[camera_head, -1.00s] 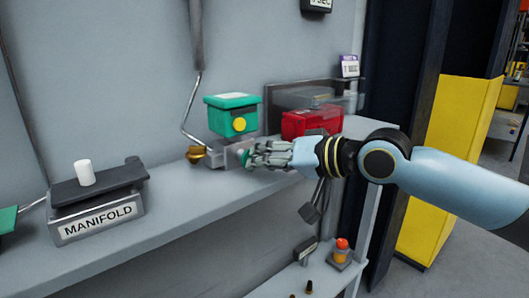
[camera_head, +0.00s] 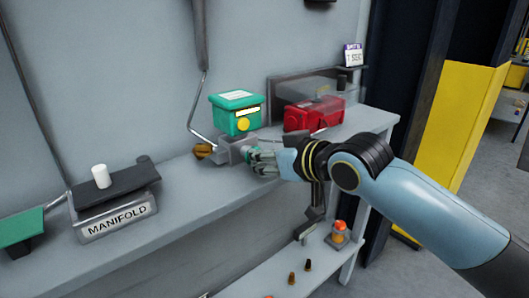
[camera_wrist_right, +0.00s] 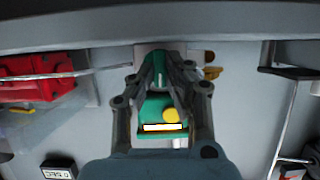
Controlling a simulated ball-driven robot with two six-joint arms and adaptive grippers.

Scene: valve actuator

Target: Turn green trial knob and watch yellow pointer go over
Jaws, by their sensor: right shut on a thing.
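The green actuator box (camera_head: 236,114) stands on the shelf against the wall. Its front has a round yellow disc (camera_head: 244,124) and a pale yellow bar (camera_head: 248,111). In the right wrist view the box (camera_wrist_right: 152,108) shows with its yellow disc (camera_wrist_right: 171,116) and bright bar (camera_wrist_right: 164,127). Below the box is a grey valve body (camera_head: 232,150). My right gripper (camera_head: 256,158) is at its right front. In the right wrist view the gripper (camera_wrist_right: 160,62) is shut on the green knob (camera_wrist_right: 159,70), which the fingers partly cover. My left gripper is not in view.
A red box (camera_head: 314,114) stands on the shelf to the right. The manifold block (camera_head: 116,216) with a white knob (camera_head: 101,176) is at left, beside a green plate (camera_head: 20,228). A lower shelf holds an orange button (camera_head: 339,231). The shelf between manifold and valve is clear.

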